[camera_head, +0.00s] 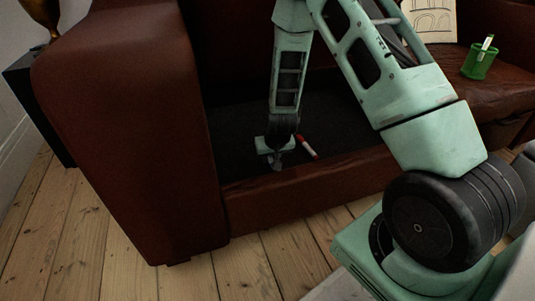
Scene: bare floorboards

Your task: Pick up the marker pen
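The marker pen (307,147) is a small red and white stick. It lies on the dark seat base (236,158) of the brown leather sofa, where the seat cushion is absent. My gripper (277,164) points down over the same dark base, just left of the pen and apart from it in the picture. The fingers are small and dark here, so I cannot tell how far they are parted. Part of the dark base behind is hidden by my arm.
The sofa's thick left armrest (130,120) rises beside my gripper, and its front edge (300,196) runs before it. On the right cushion stand a green cup (478,66) holding a whitish item and a drawing (432,18). A dark side stand (42,100) is at far left.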

